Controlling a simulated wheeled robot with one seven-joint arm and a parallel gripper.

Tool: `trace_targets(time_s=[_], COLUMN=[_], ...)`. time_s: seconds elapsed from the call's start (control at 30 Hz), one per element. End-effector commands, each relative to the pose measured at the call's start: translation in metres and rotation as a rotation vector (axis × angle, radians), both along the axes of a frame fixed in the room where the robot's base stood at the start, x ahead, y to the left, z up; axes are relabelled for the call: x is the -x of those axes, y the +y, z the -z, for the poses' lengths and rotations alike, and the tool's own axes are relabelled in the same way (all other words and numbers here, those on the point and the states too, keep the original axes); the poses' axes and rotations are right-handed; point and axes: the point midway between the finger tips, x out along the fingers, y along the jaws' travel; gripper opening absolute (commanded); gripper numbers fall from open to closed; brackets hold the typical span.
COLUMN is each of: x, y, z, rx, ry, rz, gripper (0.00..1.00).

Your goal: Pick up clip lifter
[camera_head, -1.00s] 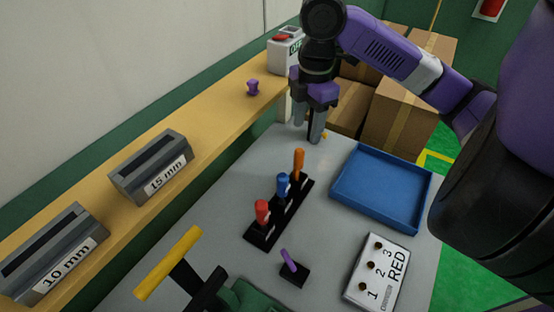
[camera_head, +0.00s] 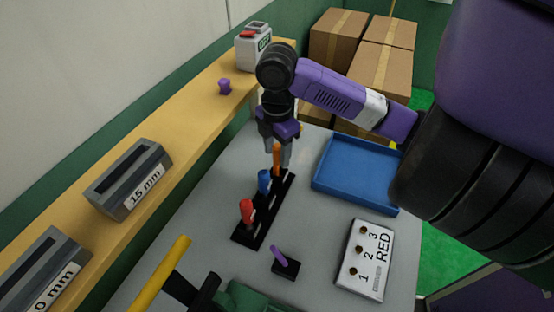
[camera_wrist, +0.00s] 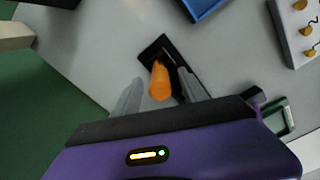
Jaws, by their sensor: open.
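A black rack (camera_head: 248,235) on the grey table holds upright tools with a red handle (camera_head: 247,211), a blue handle (camera_head: 264,181) and an orange handle (camera_head: 277,158). I cannot tell by looks which one is the clip lifter. My gripper (camera_head: 279,161) is open, pointing down at the rack's far end, with its fingers to either side of the orange handle. In the wrist view the orange handle (camera_wrist: 160,82) stands between the two fingertips (camera_wrist: 161,90), with gaps at both sides. The orange tool's lower part is hidden.
A blue tray (camera_head: 357,177) lies right of the rack. A yellow shelf (camera_head: 196,128) with grey slotted blocks (camera_head: 130,180) runs along the left.

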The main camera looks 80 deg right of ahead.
Motion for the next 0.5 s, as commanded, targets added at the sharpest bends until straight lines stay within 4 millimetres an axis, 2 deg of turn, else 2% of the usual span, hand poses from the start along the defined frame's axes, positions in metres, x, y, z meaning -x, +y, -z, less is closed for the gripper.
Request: trace_targets(time_s=[0.23,0.5], x=[0.001,0.000], y=[0.000,0.000], z=[0.034,0.043], rx=[-0.002,0.000], ry=[0.001,0.000], rz=[0.002,0.000], gripper=[0.51,0.51])
